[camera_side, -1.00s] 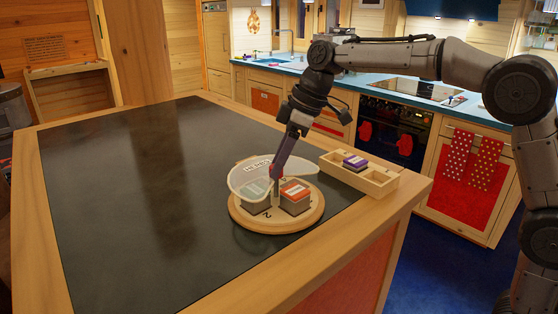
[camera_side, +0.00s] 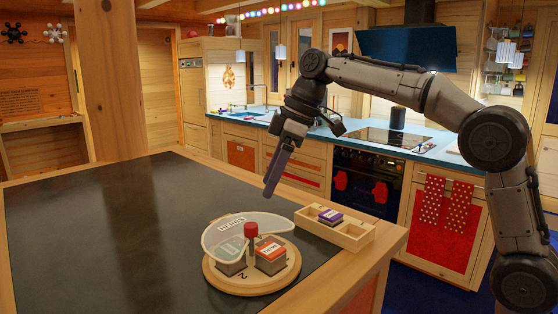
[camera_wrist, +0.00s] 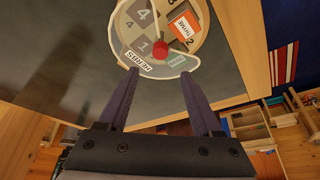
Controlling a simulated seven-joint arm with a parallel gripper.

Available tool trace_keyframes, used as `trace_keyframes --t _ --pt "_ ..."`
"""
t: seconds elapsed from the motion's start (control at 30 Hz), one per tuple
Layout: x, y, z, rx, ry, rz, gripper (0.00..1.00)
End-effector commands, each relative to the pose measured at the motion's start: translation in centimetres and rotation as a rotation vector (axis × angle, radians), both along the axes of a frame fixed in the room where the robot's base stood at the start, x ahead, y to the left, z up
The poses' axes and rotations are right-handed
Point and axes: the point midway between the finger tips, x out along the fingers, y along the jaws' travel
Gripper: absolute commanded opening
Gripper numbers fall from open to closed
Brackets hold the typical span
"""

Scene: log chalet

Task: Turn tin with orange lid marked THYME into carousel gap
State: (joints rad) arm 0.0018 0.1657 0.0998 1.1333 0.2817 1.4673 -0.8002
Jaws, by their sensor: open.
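The tin with the orange lid (camera_side: 270,254) stands on the round wooden carousel (camera_side: 240,287), right of the red knob (camera_side: 251,232). Its lid reads THYME in the wrist view (camera_wrist: 185,25), near the numeral 2. A clear cover marked HERBS (camera_side: 222,240) spreads around the knob over part of the carousel. A tin with a grey-green lid (camera_side: 231,252) shows through it. My gripper (camera_side: 268,192) is open and empty, above and apart from the knob. In the wrist view the fingers (camera_wrist: 160,75) point toward the knob. Numerals 1 and 4 mark bare spots on the carousel.
A wooden rack (camera_side: 352,238) stands right of the carousel near the counter's edge. It holds a tin with a purple lid (camera_side: 330,215). The dark counter top (camera_side: 100,230) to the left is clear.

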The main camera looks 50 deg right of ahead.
Motion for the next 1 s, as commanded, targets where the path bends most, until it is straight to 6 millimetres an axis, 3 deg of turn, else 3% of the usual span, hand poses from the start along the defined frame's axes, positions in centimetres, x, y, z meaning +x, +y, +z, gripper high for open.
trace_keyframes --t 0.1,0.3,0.87,1.0 --pt "-0.5 -0.6 1.9 0.000 -0.002 -0.002 0.66" --pt "-1.0 -1.1 3.5 0.001 0.000 -0.001 0.66" --pt "-1.1 -1.1 3.8 0.000 0.000 0.000 0.66" --pt "-2.4 -1.0 5.7 -0.002 -0.044 0.003 0.66"
